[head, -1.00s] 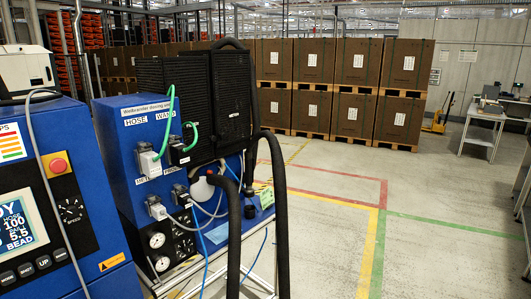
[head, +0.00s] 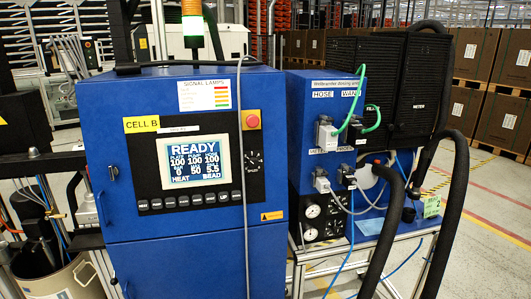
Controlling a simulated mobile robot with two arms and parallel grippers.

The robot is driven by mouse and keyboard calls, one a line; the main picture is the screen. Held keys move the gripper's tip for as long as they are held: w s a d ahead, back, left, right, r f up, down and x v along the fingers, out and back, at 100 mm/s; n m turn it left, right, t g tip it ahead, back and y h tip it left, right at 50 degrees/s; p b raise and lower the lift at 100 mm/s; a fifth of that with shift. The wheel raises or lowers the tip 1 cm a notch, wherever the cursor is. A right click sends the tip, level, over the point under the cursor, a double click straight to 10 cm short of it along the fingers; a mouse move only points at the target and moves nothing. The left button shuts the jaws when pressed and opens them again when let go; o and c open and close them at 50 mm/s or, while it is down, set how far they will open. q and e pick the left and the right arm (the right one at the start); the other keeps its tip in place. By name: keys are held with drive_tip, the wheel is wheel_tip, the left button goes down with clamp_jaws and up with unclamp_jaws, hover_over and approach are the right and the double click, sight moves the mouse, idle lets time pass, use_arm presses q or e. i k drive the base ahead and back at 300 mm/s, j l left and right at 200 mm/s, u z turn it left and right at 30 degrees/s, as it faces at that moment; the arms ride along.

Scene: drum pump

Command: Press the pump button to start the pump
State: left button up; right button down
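The blue pump control cabinet (head: 190,255), marked CELL B, stands left of centre. Its lit screen (head: 195,161) reads READY, with rows of values and the words HEAT and BEAD. A row of small dark buttons (head: 190,202) runs just under the screen. Their labels are too small to read surely, so I cannot tell which is the pump button. A red round button on a yellow base (head: 252,121) sits above and right of the screen. A black rotary knob (head: 254,159) is below it. Neither of my grippers is in view.
A blue dosing unit (head: 328,158) with gauges, plugs and hoses stands right of the cabinet. Thick black hoses (head: 385,235) hang before it. A drum (head: 68,282) and dark machinery are at lower left. Brown boxes (head: 470,115) stand behind at right.

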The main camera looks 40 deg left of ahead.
sight(157, 204)
drive_tip(key=j+u, duration=0.1)
drive_tip(key=u, duration=0.7)
drive_tip(key=i+j+u, duration=0.1)
drive_tip(key=u, duration=0.75)
